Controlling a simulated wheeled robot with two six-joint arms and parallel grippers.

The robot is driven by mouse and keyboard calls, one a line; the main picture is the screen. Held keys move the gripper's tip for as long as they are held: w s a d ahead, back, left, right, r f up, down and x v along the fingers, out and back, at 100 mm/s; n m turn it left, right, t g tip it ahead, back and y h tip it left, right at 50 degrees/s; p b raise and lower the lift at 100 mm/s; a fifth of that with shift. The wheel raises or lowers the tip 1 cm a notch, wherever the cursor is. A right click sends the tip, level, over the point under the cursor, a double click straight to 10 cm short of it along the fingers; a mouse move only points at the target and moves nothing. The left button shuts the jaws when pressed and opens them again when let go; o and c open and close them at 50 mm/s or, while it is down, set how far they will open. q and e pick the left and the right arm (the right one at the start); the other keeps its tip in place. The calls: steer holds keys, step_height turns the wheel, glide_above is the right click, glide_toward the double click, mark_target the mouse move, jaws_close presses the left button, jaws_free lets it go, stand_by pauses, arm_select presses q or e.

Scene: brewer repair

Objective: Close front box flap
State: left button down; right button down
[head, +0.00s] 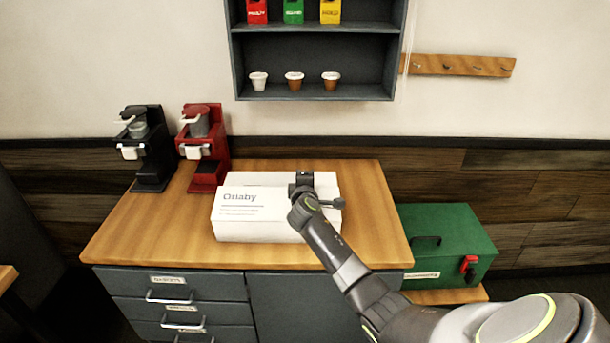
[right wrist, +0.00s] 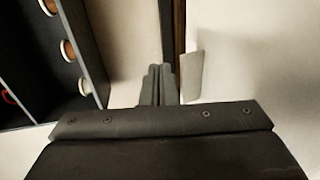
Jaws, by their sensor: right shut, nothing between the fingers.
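A white box (head: 249,226) with printed lettering sits on the wooden counter. A pale strip shows behind its lettered panel at the back. I cannot tell clearly which panel is the front flap or how far it is folded. My right arm reaches in from the lower right, and its wrist hides the right part of the box. My right gripper (head: 302,179) is over the box's right half; in the right wrist view its fingers (right wrist: 158,84) are together and empty. A pale flat piece (right wrist: 193,76) beside the fingertips may be part of the box. My left gripper is not in view.
A black brewer (head: 150,150) and a red brewer (head: 205,150) stand on the counter (head: 150,232) left of the box. A wall shelf (head: 315,93) with cups hangs above. A green toolbox (head: 450,235) is lower right. The counter's front left is clear.

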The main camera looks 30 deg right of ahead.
steer(key=shift+w+d+f+g+y+p, duration=0.3)
steer(key=shift+w+f+g+y+p, duration=0.25)
steer(key=shift+p, duration=0.5)
steer(key=shift+f+g, duration=0.35)
steer(key=shift+r, duration=0.1)
